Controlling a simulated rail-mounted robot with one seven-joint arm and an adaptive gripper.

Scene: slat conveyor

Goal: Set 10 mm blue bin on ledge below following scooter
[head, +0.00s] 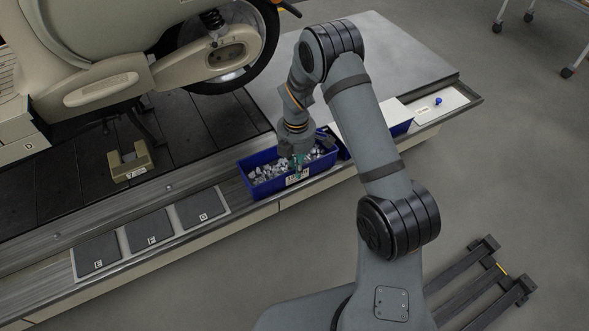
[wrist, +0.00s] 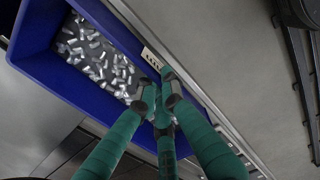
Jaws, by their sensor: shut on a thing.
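A blue bin (head: 272,189) filled with small silvery metal pieces sits at the ledge along the conveyor's near side, right of the dark pads. Its front label is too small to read. In the wrist view, the bin (wrist: 72,88) fills the upper left. My gripper (head: 297,172) is shut on the bin's front wall by the label, with its green fingers (wrist: 158,86) at the rim. I cannot tell whether the bin is lifted. A cream scooter (head: 100,55) stands on the conveyor at upper left. The ledge (head: 170,245) runs below it.
Three dark pads with letter tags (head: 150,230) lie on the ledge left of the bin, empty. A small beige block (head: 131,161) stands on the slats. A second blue bin (head: 402,128), partly behind my arm, and a white tray (head: 440,106) with a blue knob stand to the right.

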